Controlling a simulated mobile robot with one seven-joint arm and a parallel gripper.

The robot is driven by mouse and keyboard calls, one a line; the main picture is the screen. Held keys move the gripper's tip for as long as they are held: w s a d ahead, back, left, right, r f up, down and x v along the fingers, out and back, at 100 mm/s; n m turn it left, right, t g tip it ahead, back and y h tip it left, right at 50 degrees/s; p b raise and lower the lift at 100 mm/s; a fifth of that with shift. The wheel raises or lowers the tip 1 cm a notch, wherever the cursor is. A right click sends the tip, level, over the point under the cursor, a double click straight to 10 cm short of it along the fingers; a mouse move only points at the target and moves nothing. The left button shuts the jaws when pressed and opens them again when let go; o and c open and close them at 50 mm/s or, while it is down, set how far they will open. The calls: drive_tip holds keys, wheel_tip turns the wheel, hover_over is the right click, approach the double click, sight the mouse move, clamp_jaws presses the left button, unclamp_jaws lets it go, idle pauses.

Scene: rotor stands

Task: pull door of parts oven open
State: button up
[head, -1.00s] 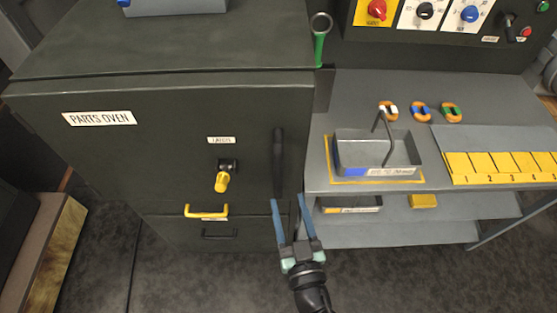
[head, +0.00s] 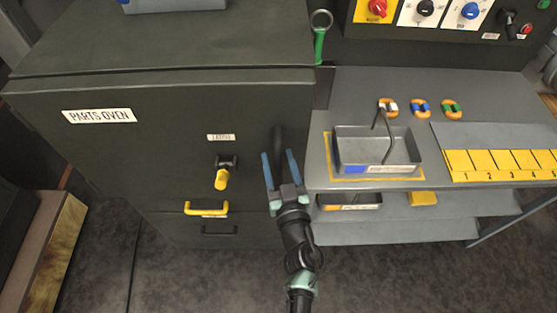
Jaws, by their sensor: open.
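The parts oven (head: 120,165) is a dark cabinet at the left of the head view, and its door looks closed. A black vertical door handle (head: 278,138) is on the right side of the door. A yellow latch knob (head: 221,178) hangs below the latch label, left of the handle. My gripper (head: 278,157) is open, with its two blue-sided fingers pointing up at the handle, one on each side of it. The handle's lower part is partly hidden by the gripper. I cannot tell whether the fingers touch it.
A yellow drawer-like handle (head: 206,209) is low on the cabinet. A grey bench (head: 350,90) to the right holds a metal tray (head: 350,150) and several coloured rings. The floor in front is clear.

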clamp_jaws()
idle(1.3)
